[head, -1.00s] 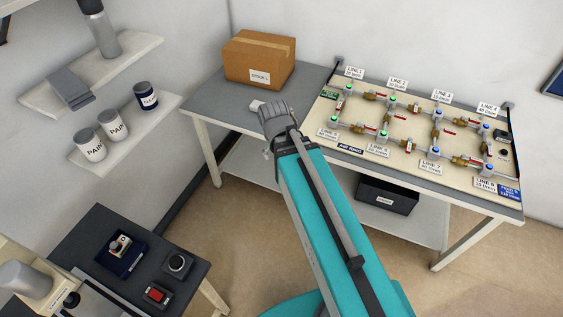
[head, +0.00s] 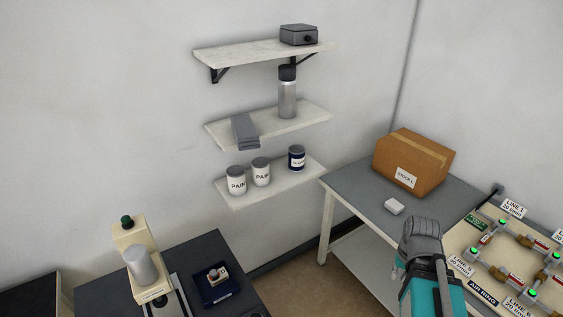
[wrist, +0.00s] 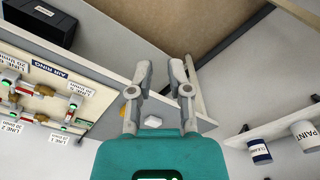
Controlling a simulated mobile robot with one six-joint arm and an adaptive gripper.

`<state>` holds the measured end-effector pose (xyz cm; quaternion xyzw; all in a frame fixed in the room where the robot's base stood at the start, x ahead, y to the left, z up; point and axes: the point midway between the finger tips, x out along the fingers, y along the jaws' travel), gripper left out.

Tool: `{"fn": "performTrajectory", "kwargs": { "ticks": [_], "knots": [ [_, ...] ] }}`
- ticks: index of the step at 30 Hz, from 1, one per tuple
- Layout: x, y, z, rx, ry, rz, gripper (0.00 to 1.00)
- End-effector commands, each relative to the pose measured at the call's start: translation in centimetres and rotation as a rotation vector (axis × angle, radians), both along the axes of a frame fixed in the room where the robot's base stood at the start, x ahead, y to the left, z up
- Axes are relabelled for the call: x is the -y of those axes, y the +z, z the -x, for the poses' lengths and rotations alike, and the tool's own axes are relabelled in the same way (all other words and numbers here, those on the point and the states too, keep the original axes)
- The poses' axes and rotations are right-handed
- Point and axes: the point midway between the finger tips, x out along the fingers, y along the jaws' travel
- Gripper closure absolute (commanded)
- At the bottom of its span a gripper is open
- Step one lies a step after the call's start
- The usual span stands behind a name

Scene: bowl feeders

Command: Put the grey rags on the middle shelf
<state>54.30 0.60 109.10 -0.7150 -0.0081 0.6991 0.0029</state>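The grey rags (head: 244,132) lie as a folded stack on the left part of the middle shelf (head: 285,124), hanging slightly over its front edge. A grey flask with a dark cap (head: 287,95) stands to their right on the same shelf. My gripper (wrist: 162,64) shows in the wrist view with its two fingers apart and nothing between them. In the head view my arm's end is at the lower right by the workbench, well away from the rags, and its fingers are not clear there. The rags do not show in the wrist view.
The top shelf (head: 245,54) holds a dark grey box (head: 299,35). The bottom shelf (head: 250,190) holds paint cans (head: 236,180) and a dark blue can (head: 296,158). A cardboard box (head: 413,162) and a small white block (head: 394,207) sit on the grey workbench (head: 350,183).

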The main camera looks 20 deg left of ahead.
Motion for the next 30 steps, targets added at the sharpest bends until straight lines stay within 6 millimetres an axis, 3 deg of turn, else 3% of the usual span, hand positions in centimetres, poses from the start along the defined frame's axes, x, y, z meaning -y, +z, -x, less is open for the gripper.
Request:
{"fn": "performTrajectory", "kwargs": {
  "ticks": [2, 5, 14, 21, 30],
  "knots": [
    [-1.1, 0.0, -0.9, 0.033, 0.013, -0.022, 1.0],
    [-3.3, 0.1, -2.4, 0.098, 0.034, -0.07, 1.0],
    [-14.3, 2.5, -8.7, 0.402, 0.085, -0.326, 1.0],
    [-23.5, 6.5, -12.3, 0.639, 0.057, -0.568, 1.0],
    [-32.8, 12.4, -14.6, 0.875, -0.083, -0.863, 1.0]
  ]
}}
